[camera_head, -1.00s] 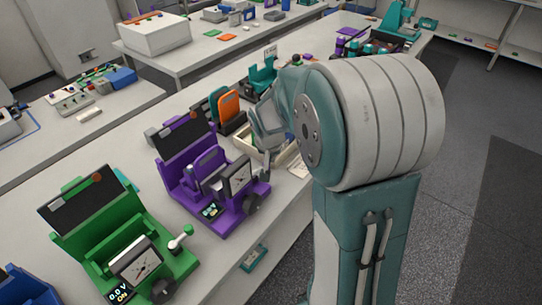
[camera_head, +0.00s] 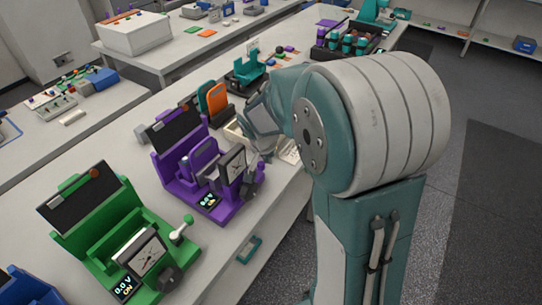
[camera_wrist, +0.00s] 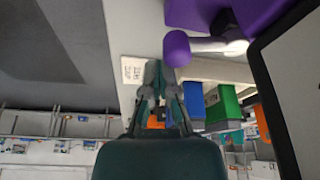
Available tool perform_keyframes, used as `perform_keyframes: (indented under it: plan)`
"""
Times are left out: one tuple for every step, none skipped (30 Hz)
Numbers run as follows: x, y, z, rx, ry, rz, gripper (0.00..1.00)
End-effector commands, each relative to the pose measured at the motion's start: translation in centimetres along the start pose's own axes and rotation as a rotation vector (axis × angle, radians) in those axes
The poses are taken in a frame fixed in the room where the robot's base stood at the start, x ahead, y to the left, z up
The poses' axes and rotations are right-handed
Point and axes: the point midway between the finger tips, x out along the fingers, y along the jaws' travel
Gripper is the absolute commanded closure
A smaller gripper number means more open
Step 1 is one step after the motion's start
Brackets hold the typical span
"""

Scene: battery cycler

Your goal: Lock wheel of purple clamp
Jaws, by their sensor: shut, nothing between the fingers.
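The purple clamp (camera_head: 181,183) stands on the bench between the green clamp and the orange and teal items. It has a dark back panel, a square gauge (camera_head: 233,164) and a small lit display. A dark knob (camera_head: 250,187) sits low beside the gauge. In the wrist view a purple-tipped lever (camera_wrist: 177,48) with a grey arm juts out beside the gauge's white face (camera_wrist: 298,85). My gripper (camera_wrist: 160,68) is shut and empty, its fingertips just below the purple tip in the picture; I cannot tell if they touch. In the head view my wrist partly hides the fingers.
A teal clamp (camera_head: 246,72) and a dark tray lie farther along the bench. The bench's right edge borders open grey floor (camera_head: 420,255).

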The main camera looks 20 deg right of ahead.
Motion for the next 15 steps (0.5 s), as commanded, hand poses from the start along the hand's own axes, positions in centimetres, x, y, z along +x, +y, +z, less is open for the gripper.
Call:
perform_keyframes:
  plan:
    - [0.0, 0.0, 0.0, 0.0, 0.0, 0.0, 1.0]
    - [0.0, 0.0, 0.0, 0.0, 0.0, 0.0, 1.0]
    - [0.0, 0.0, 0.0, 0.0, 0.0, 0.0, 1.0]
    - [0.0, 0.0, 0.0, 0.0, 0.0, 0.0, 1.0]
    - [0.0, 0.0, 0.0, 0.0, 0.0, 0.0, 1.0]
    - [0.0, 0.0, 0.0, 0.0, 0.0, -0.001, 1.0]
    - [0.0, 0.0, -0.1, 0.0, 0.0, -0.001, 1.0]
    - [0.0, -0.1, -0.1, 0.0, -0.001, -0.001, 1.0]
    - [0.0, -0.1, -0.1, 0.0, -0.001, -0.001, 1.0]
    - [0.0, -0.2, -0.1, 0.0, -0.001, -0.001, 1.0]
    - [0.0, -0.3, -0.1, 0.0, -0.001, -0.001, 1.0]
    - [0.0, -0.5, -0.1, -0.001, 0.0, -0.001, 1.0]
    - [0.0, -0.7, -0.1, -0.001, 0.0, -0.001, 1.0]
    - [0.0, -0.8, -0.1, -0.001, 0.0, -0.001, 1.0]
    - [0.0, -1.0, -0.1, -0.002, 0.0, 0.0, 1.0]
